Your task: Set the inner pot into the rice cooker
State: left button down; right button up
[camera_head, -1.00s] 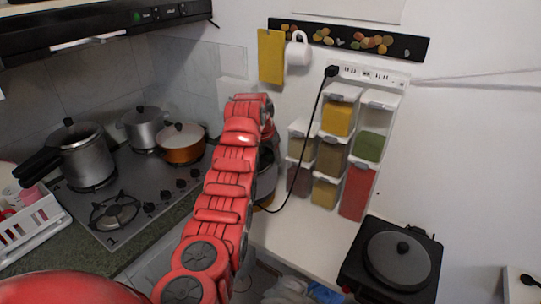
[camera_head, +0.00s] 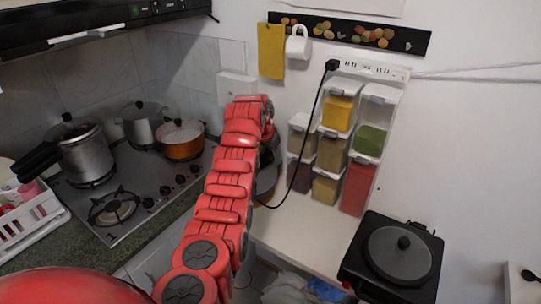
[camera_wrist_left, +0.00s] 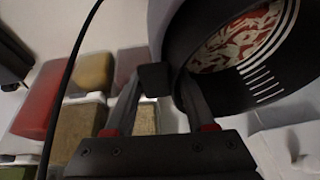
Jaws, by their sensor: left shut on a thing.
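My left gripper (camera_wrist_left: 168,80) is shut on the rim of a dark round pot, which I take for the inner pot (camera_wrist_left: 182,38). In the left wrist view its mouth faces the camera at a tilt, with white lines on the inner wall and a red-and-white pattern inside. In the head view my red left arm hides the gripper. Part of a dark rounded thing (camera_head: 267,178) shows beside the arm; I cannot tell whether it is the pot or the cooker. A black appliance with a round knobbed lid (camera_head: 398,255) stands at the right; I cannot tell if it is the rice cooker.
Stacked spice dispensers (camera_head: 333,165) stand against the wall. A black cord (camera_head: 308,140) hangs from the power strip (camera_head: 372,70) and runs behind my arm. The stove (camera_head: 120,195) holds several pots at the left. The white counter (camera_head: 305,228) is bare before the dispensers.

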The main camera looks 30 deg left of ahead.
pick_arm(q)
jog(key=shift+f+b, duration=0.55)
jog(key=shift+f, duration=0.7)
dwell(0.4)
jog(key=shift+c, duration=0.8)
grip_release()
jog(key=shift+f, duration=0.1)
jog(key=b+v, duration=0.1)
jog(key=v, duration=0.7)
jog(key=shift+r, duration=0.3)
jog(key=p+v, duration=0.9)
jog(key=p, duration=0.9)
jog(key=shift+p, duration=0.3)
jog(key=shift+s, duration=0.1)
